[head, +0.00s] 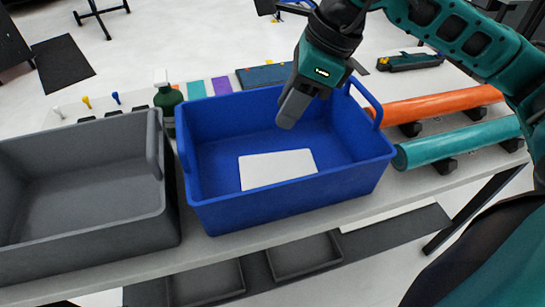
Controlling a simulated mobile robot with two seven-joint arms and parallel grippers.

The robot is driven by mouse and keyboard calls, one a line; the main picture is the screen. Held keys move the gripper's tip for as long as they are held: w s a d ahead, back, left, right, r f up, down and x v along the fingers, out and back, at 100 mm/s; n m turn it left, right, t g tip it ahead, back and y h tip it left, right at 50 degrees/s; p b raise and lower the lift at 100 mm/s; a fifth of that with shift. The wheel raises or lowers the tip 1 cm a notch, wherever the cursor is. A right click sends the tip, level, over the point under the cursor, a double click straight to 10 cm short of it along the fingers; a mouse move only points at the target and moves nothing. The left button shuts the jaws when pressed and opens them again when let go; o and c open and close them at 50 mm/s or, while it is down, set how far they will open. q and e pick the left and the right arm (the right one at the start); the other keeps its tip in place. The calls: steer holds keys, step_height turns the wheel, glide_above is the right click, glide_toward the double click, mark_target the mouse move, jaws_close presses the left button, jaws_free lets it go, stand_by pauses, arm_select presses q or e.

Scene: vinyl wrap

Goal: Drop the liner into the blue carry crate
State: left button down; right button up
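The blue carry crate (290,193) stands upright on the bench in the middle of the head view. A white flat sheet, which looks like the liner (278,168), lies inside it on the floor, close to the front wall. My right gripper (287,122) reaches in from the upper right and points down over the crate's back part. Its fingertips are apart from the white sheet in the picture. I see nothing hanging from them, but the fingers show side-on, so their gap is hidden. My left gripper is not in view.
A grey crate (165,225) stands just left of the blue one. An orange roll (440,106) and a teal roll (460,142) lie on supports to the right. A dark green bottle (167,99) and colour swatches (208,88) are behind. The blue crate's handles rise above its rim.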

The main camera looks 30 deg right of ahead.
arm_select(q)
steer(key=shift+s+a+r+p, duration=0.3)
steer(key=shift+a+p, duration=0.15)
steer(key=shift+p, duration=0.45)
arm_select(e)
steer(key=v, duration=1.3)
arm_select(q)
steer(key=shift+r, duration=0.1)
arm_select(e)
steer(key=shift+w+a, duration=0.1)
